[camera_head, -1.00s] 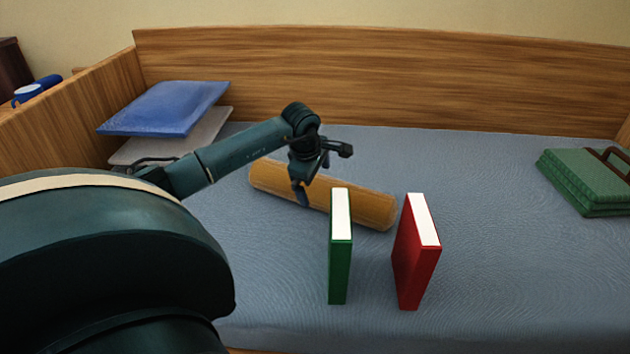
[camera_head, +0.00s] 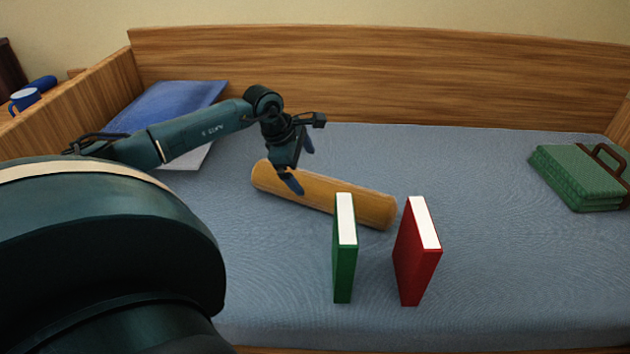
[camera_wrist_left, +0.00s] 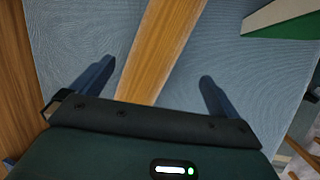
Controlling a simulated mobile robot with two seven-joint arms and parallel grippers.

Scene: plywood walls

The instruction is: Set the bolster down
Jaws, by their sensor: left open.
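The bolster (camera_head: 345,203), a long tan wood-grained roll, lies on the blue-grey mattress, slanting from back left to front right. My left gripper (camera_head: 300,168) is at its left part in the head view, with the fingers apart. In the left wrist view the bolster (camera_wrist_left: 165,45) runs between the two spread fingers (camera_wrist_left: 152,85), with a gap on each side. The gripper hides a small part of the bolster in the head view. My right gripper does not show.
A green book (camera_head: 344,265) and a red book (camera_head: 417,255) stand upright in front of the bolster's right end. A blue pillow (camera_head: 165,105) lies at the back left, a folded green blanket (camera_head: 580,178) at the right. A wooden backboard (camera_head: 400,80) closes the back.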

